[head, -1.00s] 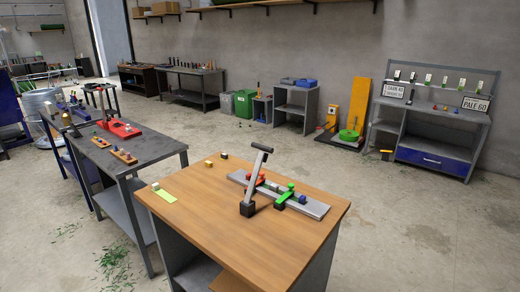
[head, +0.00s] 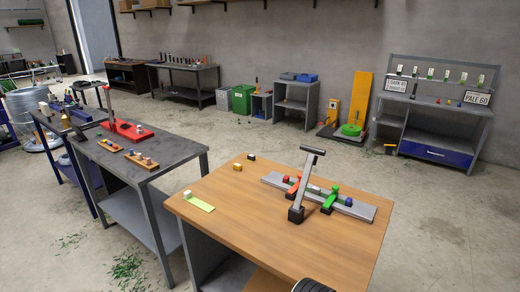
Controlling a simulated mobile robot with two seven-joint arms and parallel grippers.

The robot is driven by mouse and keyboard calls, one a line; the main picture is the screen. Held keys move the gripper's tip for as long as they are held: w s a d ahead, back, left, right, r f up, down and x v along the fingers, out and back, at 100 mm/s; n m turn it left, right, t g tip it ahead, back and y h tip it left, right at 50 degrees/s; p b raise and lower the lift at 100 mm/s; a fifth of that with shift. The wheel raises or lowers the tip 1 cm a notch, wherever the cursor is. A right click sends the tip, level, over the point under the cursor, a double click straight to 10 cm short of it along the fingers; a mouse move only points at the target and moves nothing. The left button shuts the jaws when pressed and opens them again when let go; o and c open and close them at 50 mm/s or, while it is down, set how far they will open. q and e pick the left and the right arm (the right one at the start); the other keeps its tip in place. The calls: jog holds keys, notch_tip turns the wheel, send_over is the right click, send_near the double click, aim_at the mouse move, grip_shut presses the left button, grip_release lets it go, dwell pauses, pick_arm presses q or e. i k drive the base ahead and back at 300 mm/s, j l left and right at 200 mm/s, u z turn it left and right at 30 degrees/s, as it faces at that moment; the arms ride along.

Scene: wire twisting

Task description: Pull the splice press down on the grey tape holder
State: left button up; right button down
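A press with a raised, tilted grey lever, a black top handle and a black foot (head: 305,188) stands at the front side of a long grey bar-shaped holder (head: 355,208) on the wooden table. I take these for the splice press and the grey tape holder. Red pieces (head: 292,185), a green clamp (head: 330,199) and a small blue piece (head: 348,201) sit along the holder. The lever hides part of it. Neither of my grippers can be made out. A dark rounded part, possibly mine, shows at the bottom edge.
The wooden table (head: 240,225) is mostly bare at the front. A yellow-green strip (head: 200,204) with a pale block lies at its left, and small blocks (head: 238,166) at the back. A dark workbench with a red lever tool (head: 127,129) stands to the left.

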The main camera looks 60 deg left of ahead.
aim_at(311, 160)
jog(key=k+j+u, duration=0.1)
jog(key=j+u, duration=0.2)
jog(key=k+j+u, duration=0.1)
jog(key=j+u, duration=0.85)
jog(key=j, duration=0.15)
jog(key=k+j+u, duration=0.1)
jog(key=j+u, duration=0.2)
jog(key=j, duration=0.15)
